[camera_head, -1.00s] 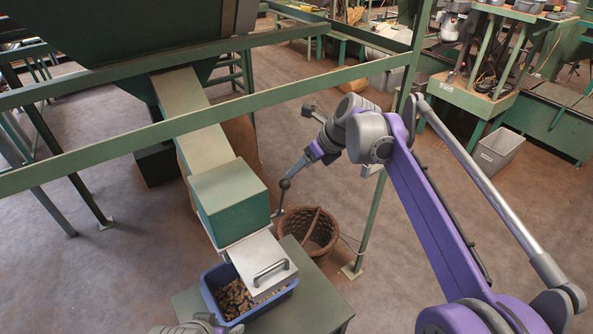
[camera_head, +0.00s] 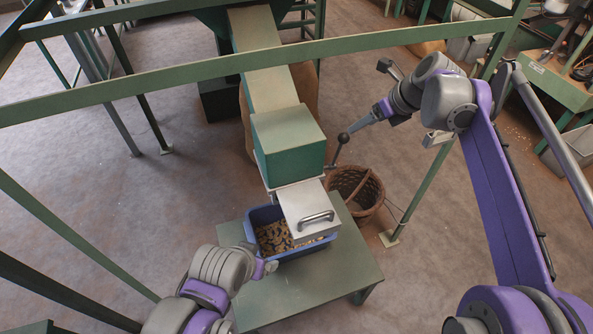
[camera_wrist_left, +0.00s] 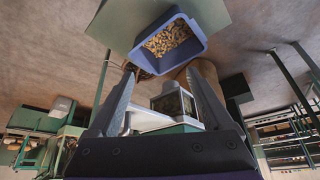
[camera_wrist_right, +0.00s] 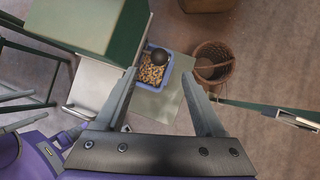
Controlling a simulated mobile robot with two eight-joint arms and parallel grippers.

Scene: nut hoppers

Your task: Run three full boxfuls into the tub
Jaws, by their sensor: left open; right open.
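The blue tub (camera_head: 292,251) stands on a green table below the chute's end, with brown nuts (camera_head: 272,238) in it. A green box (camera_head: 290,145) sits at the foot of the sloping chute (camera_head: 272,90). A pale metal cover with a bar handle (camera_head: 316,217) juts from it over part of the tub. A lever with a dark ball knob (camera_head: 343,138) rises right of the box. My right gripper (camera_head: 352,131) is open at the knob; the knob (camera_wrist_right: 158,56) shows between its fingertips in the right wrist view.
The green table (camera_head: 340,275) has bare room right and front of the tub. A wicker basket (camera_head: 357,192) stands on the floor behind it. A green rail (camera_head: 200,72) crosses in front of the chute, and a green post (camera_head: 425,190) stands at the right.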

